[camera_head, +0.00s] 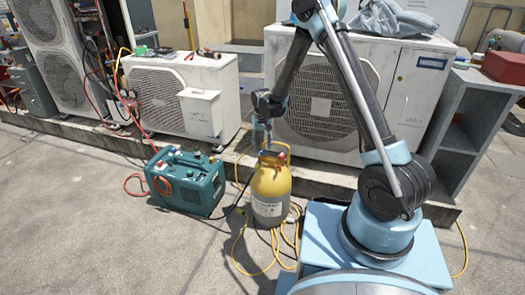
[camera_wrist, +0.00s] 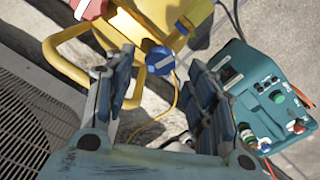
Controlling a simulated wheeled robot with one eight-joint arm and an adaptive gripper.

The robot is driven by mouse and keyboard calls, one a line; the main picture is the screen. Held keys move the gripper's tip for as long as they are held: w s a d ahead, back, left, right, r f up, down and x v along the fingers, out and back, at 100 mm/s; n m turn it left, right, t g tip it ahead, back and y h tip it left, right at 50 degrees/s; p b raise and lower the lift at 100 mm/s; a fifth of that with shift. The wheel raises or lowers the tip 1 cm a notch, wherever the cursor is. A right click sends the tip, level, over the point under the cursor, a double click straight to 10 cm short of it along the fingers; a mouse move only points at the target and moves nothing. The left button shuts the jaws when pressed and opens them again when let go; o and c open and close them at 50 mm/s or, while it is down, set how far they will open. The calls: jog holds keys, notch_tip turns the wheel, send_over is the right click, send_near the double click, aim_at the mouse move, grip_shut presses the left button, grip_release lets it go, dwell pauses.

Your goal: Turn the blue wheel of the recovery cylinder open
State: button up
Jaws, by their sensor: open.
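The recovery cylinder (camera_head: 271,192), grey below and yellow above, stands upright on the paving in the head view. In the wrist view its yellow top and handle (camera_wrist: 72,52) fill the upper left. The blue wheel (camera_wrist: 160,61) shows there between and just beyond my fingertips, with a gap on either side. A red wheel (camera_wrist: 88,8) is at the top edge. My gripper (camera_wrist: 163,68) is open, with nothing between its pads.
A teal recovery machine (camera_head: 186,180) with hoses stands left of the cylinder. Yellow hose (camera_head: 245,258) lies around the cylinder's foot. Condenser units (camera_head: 180,95) stand behind on a low kerb, one close behind my arm. A grey shelf (camera_head: 468,135) is at right.

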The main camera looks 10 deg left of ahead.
aim_at(262, 151)
jog(key=shift+f, duration=1.6)
jog(key=c, duration=1.1)
